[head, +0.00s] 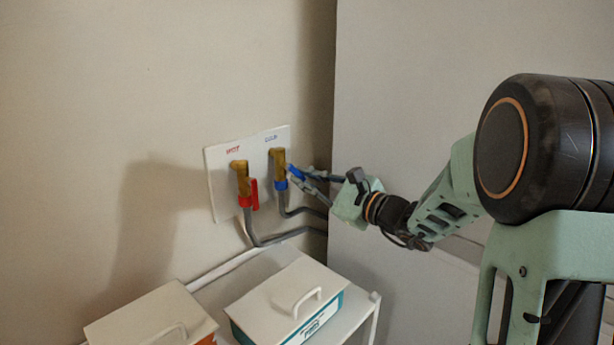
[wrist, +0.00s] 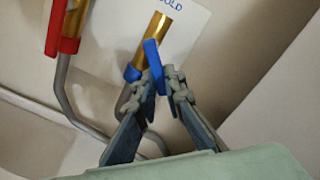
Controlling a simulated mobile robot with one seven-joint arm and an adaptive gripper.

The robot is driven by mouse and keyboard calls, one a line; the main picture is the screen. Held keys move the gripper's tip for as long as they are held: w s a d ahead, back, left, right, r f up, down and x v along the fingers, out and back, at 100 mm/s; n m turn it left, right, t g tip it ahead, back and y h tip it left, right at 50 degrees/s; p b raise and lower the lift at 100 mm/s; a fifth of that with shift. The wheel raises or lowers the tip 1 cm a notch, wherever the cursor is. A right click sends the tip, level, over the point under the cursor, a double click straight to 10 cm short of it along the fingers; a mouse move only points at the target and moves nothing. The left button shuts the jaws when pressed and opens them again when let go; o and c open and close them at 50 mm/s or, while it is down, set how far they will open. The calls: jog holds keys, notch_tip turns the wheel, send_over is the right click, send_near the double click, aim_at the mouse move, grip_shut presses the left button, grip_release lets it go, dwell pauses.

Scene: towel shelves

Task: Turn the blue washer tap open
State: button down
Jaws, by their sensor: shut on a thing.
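The blue tap handle (wrist: 153,56) sits on the brass cold valve (wrist: 160,28), below the word COLD on a white wall plate (head: 222,196). In the head view the blue handle (head: 295,172) sticks out to the right of the cold valve (head: 278,160). My gripper (wrist: 163,80) reaches in from the right and is shut on the blue handle, with its fingertips close around the handle's lower end. In the wrist view the handle leans slightly, its upper end free above the fingertips. My gripper also shows in the head view (head: 299,175).
The hot valve with a red handle (head: 254,194) is just left of the cold one. Grey hoses (head: 287,236) run below both. Two lidded boxes stand on a white shelf below, one with teal sides (head: 290,300). A pale panel (head: 430,90) stands close on the right.

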jog(key=m+p, duration=0.1)
jog(key=m, duration=0.1)
jog(key=s+a+m+p, duration=0.1)
jog(key=m, duration=0.2)
jog(key=s+a+f+m+p, duration=0.1)
jog(key=m, duration=0.2)
jog(key=shift+f+m, duration=0.1)
jog(key=shift+m, duration=0.3)
dwell(0.4)
jog(key=c, duration=2)
grip_release()
send_near(285, 182)
jog(key=v, duration=0.5)
jog(key=shift+s+d, duration=0.2)
